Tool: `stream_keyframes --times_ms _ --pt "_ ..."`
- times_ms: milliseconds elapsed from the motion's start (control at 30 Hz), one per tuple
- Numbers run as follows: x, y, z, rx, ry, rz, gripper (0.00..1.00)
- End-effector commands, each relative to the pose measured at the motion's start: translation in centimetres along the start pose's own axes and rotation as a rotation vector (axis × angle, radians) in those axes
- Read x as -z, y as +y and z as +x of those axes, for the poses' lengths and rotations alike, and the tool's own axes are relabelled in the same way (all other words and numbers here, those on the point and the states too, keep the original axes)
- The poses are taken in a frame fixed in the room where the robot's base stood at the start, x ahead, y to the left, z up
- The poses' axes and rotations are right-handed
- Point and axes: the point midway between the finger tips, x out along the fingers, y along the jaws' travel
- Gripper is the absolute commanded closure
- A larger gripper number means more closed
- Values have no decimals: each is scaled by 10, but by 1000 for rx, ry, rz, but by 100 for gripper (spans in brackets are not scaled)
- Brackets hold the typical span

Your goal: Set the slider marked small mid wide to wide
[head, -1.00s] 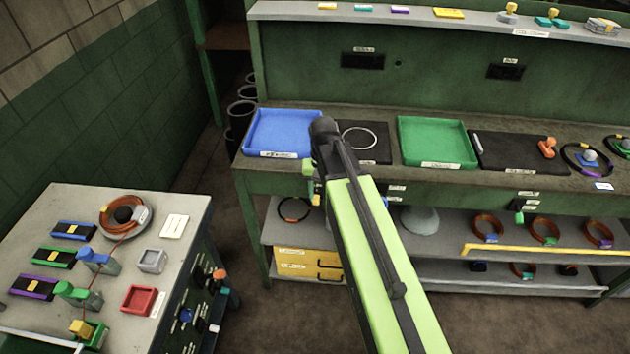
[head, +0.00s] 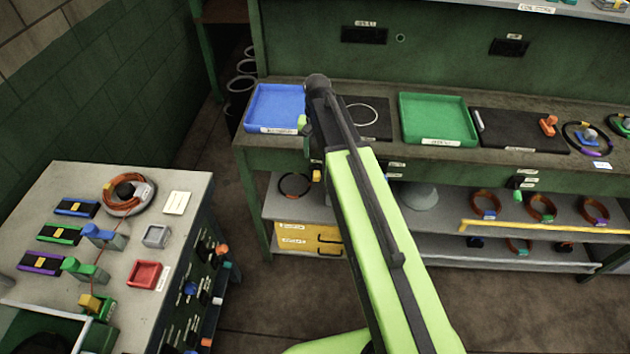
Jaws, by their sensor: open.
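No label reading small mid wide is legible, so I cannot tell which control is that slider. Under the bench's front edge are a small yellow knob (head: 317,174), partly hidden by my arm, and a green knob (head: 518,195) below small labels (head: 526,171). The left cart's side panel (head: 195,300) carries several small knobs and labels, too small to read. My gripper (head: 306,142) hangs at the far end of my green arm, in front of the bench edge by the blue tray. It is open and looks empty; its fingertips are hard to make out.
The bench holds a blue tray (head: 275,108), a green tray (head: 438,119) and a dark mat (head: 500,136). The cart top (head: 155,205) holds coloured blocks and a cable coil. Yellow drawers (head: 308,238) and a yellow rail (head: 540,227) are below. Floor between cart and bench is clear.

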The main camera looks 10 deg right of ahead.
Motion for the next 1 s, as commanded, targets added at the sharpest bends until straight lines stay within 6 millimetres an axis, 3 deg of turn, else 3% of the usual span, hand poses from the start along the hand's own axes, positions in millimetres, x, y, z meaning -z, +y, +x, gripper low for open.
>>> stream_keyframes --times_ms 33,433,567,833,1000 --pt "0 0 22 0 0 0 55" --pt "0 -1 98 0 0 -1 55" --pt "0 -1 108 0 0 -1 55" --pt "0 -1 105 0 0 -2 55" --pt "0 -1 105 0 0 -2 77"
